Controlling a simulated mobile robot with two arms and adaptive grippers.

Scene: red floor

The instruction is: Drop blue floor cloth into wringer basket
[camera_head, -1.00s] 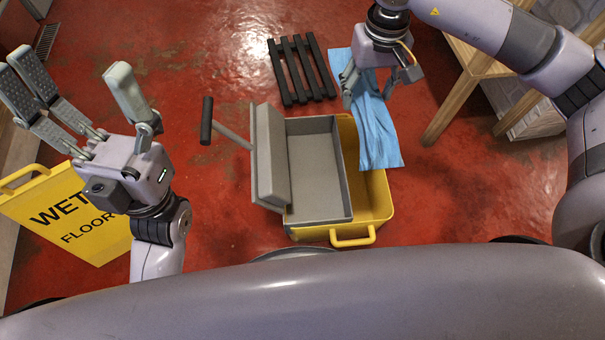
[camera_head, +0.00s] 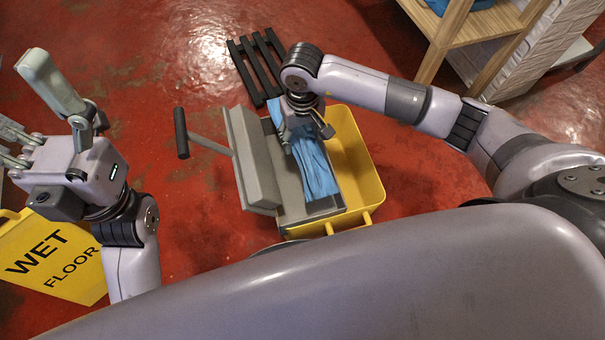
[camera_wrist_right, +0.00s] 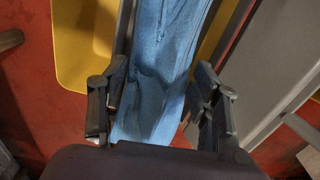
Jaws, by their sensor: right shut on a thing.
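The blue floor cloth (camera_head: 313,166) hangs from my right gripper (camera_head: 305,133) over the grey wringer basket (camera_head: 290,190). In the right wrist view the cloth (camera_wrist_right: 160,70) runs between the two fingers of the right gripper (camera_wrist_right: 160,110), and the yellow bucket shows beyond it. Whether the cloth's lower end touches the basket I cannot tell. The wringer basket sits in the yellow bucket (camera_head: 358,160). My left gripper (camera_head: 35,110) is at the far left, away from the bucket, with its fingers spread and nothing between them; part of it is cut off by the picture edge.
The wringer's lever has a black handle (camera_head: 181,133) sticking out to the left. A yellow wet floor sign (camera_head: 50,258) lies at lower left. A black slatted rack (camera_head: 256,65) lies behind the bucket. A wooden shelf (camera_head: 450,35) stands at upper right.

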